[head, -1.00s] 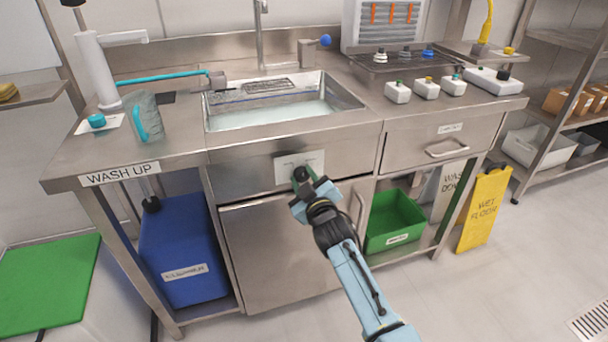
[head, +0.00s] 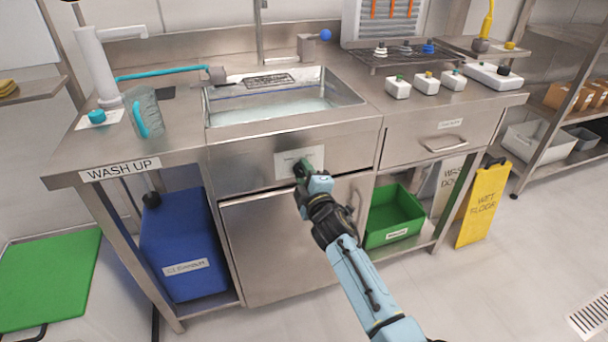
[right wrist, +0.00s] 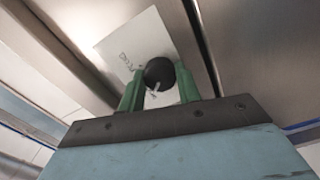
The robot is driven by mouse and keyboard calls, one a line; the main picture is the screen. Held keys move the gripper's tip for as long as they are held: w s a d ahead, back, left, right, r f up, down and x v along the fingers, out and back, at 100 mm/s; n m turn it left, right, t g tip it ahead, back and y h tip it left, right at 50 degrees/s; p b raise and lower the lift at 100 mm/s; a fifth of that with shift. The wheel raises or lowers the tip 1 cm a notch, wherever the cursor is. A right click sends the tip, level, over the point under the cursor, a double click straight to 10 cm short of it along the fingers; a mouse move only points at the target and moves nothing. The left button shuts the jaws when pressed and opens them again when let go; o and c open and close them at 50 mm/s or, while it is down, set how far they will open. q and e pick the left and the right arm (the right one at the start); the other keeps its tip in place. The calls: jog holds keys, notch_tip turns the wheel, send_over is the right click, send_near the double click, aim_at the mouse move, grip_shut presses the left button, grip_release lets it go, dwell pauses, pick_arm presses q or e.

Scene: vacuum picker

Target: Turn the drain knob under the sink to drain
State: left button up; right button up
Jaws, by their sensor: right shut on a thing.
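The drain knob is a round black knob with a pale pointer mark on a white label plate (head: 287,160) on the front panel under the sink (head: 285,103). In the right wrist view the knob (right wrist: 159,74) sits between the two green fingers of my right gripper (right wrist: 160,85), which is shut on it. The plate (right wrist: 130,45) shows partly legible lettering. In the head view my right gripper (head: 304,170) covers most of the knob. The sink holds water. My left gripper is not in view.
A yellow wet-floor sign (head: 482,205) stands at the right. The floor in front is clear.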

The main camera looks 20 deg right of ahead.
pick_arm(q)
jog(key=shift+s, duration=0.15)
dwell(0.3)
pick_arm(e)
jog(key=o, duration=1)
jog(key=shift+c, duration=0.2)
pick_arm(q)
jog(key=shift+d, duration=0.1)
pick_arm(e)
jog(key=shift+s, duration=0.5)
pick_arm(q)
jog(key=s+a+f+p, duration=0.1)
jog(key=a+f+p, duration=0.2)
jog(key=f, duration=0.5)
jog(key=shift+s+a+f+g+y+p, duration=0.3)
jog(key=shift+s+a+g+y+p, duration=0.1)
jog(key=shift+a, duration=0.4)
pick_arm(e)
jog(key=s, duration=1.2)
jog(key=shift+s+d, duration=0.2)
jog(key=shift+d, duration=0.05)
